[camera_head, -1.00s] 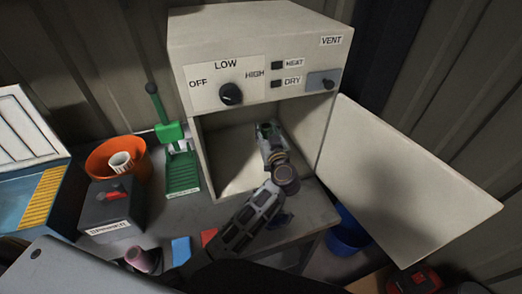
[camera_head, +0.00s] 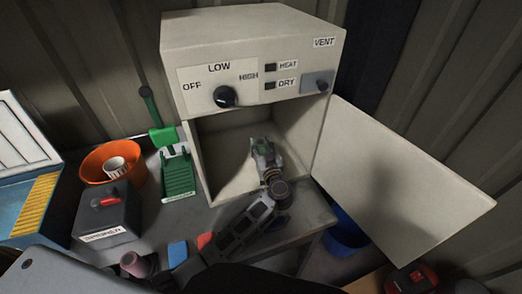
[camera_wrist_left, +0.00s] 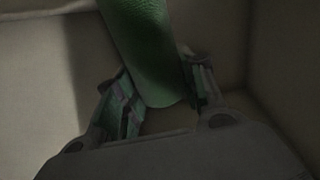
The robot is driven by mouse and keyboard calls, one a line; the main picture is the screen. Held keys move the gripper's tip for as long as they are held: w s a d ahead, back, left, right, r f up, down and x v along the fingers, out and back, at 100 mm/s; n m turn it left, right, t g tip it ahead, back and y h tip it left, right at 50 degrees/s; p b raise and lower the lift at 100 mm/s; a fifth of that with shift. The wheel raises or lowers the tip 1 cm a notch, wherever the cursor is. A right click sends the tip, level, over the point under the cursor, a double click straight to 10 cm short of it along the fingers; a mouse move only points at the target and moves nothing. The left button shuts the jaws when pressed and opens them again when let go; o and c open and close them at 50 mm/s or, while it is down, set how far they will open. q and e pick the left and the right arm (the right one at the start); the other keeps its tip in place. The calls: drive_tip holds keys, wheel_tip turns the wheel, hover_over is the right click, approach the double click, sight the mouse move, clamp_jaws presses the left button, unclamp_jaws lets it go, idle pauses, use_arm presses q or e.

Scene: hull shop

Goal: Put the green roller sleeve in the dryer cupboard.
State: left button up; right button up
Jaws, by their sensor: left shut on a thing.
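The dryer cupboard (camera_head: 325,47) is a pale box with its door (camera_head: 400,185) swung open to the right. My left gripper (camera_head: 263,147) reaches inside the open compartment. In the left wrist view the green roller sleeve (camera_wrist_left: 150,45) lies between the two fingers of my left gripper (camera_wrist_left: 163,105), which is shut on it. The sleeve's far end runs out of the top of that view. In the head view the sleeve is mostly hidden by the gripper. I cannot tell whether it touches the cupboard floor. My right gripper is not in view.
A blue bucket (camera_head: 345,232) is below the open door. Small blue (camera_head: 178,253) and red blocks lie in front.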

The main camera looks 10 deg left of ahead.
use_arm(q)
wheel_tip(320, 180, down, 2)
drive_tip(key=shift+f, duration=0.1)
drive_tip(key=shift+f, duration=0.1)
idle(0.3)
drive_tip(key=o, duration=1)
drive_tip(key=shift+c, duration=0.2)
